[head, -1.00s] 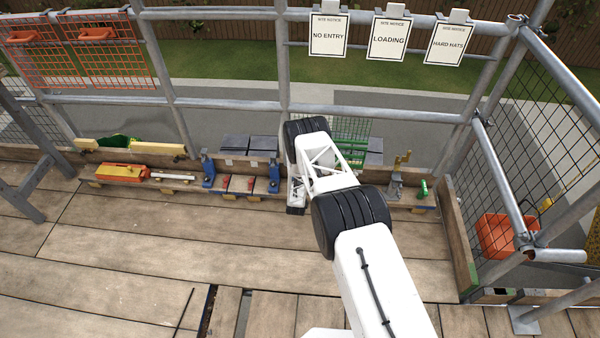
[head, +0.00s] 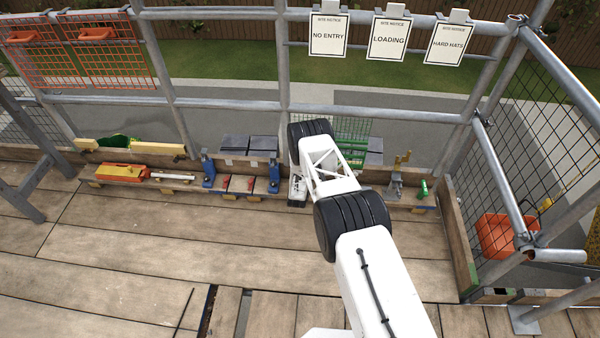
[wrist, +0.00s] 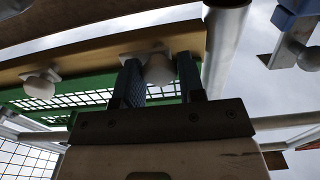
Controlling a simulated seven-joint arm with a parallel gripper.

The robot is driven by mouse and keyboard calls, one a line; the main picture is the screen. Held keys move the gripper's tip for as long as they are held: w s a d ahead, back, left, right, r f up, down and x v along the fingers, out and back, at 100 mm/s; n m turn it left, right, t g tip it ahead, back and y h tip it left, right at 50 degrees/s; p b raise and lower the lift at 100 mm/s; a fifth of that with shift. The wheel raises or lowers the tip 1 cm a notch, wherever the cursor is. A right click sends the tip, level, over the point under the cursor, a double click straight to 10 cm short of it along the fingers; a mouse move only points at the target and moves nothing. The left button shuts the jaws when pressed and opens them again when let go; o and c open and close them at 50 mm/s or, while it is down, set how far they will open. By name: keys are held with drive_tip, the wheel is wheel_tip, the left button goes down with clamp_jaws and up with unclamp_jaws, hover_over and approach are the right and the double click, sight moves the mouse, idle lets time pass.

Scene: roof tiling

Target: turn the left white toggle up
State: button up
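Two white toggles on square white plates are mounted on a wooden rail. In the wrist view one toggle (wrist: 158,69) lies between my gripper's fingers (wrist: 160,82), and the other toggle (wrist: 41,84) is apart at the left. The blue and green surroundings appear swapped in the wrist view compared with the head view, so the toggle between my fingers looks like the left one. My fingers are apart, one on each side of it, with a gap at its right; contact at its left is unclear. In the head view my arm hides both toggles.
Green mesh (wrist: 75,88) lies behind the rail (wrist: 90,55). A blue part (wrist: 292,14) is at the wrist view's right. In the head view a blue clamp (head: 274,176) stands just left of my arm, and a grey vise (head: 396,183) stands to the right.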

drive_tip(key=c, duration=0.5)
drive_tip(key=shift+o, duration=0.2)
drive_tip(key=shift+n, duration=0.5)
drive_tip(key=n, duration=1.7)
drive_tip(key=shift+a+f, duration=0.15)
drive_tip(key=o, duration=0.9)
